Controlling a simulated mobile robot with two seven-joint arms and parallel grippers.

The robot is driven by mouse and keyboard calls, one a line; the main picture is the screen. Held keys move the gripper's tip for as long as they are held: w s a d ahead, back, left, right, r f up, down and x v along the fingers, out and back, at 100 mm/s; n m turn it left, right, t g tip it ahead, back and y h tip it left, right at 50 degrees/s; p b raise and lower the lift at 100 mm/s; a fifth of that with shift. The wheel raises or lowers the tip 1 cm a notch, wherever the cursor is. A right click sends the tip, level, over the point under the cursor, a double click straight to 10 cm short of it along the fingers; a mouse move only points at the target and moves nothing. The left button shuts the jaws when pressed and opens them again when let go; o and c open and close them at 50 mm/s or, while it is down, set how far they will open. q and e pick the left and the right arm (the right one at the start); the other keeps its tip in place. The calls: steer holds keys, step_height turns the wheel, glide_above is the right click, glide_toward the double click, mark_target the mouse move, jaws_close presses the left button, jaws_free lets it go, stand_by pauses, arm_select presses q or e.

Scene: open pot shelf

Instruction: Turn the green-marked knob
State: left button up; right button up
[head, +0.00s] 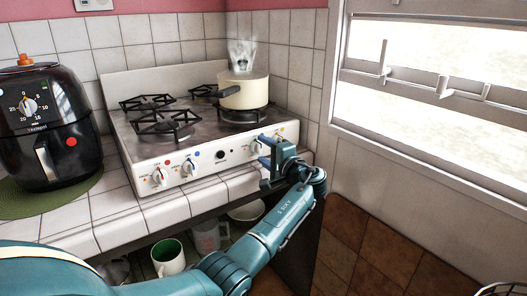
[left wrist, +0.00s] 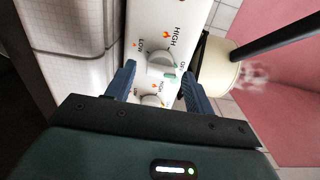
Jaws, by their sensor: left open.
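The green-marked knob (head: 256,146) is a light round knob on the white front panel of the stove (head: 208,160). In the left wrist view the knob (left wrist: 160,60) lies between my fingertips, with a small green mark (left wrist: 170,75) beside it. My left gripper (head: 264,151) is open at the right part of the panel, its two blue fingers (left wrist: 158,72) on either side of the knob. I cannot tell whether they touch it. Another knob (left wrist: 152,100) is close beside it, nearer the gripper's palm. My right gripper is not in view.
Red-marked (head: 159,176) and blue-marked (head: 188,167) knobs are further left. A black air fryer (head: 45,130) stands left of the stove. A mug (head: 168,260) and bowl are below the counter; a window (head: 440,120) is right.

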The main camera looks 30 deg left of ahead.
arm_select(q)
steer(key=v, duration=1.2)
steer(key=shift+s+d, duration=0.1)
steer(key=shift+d, duration=0.05)
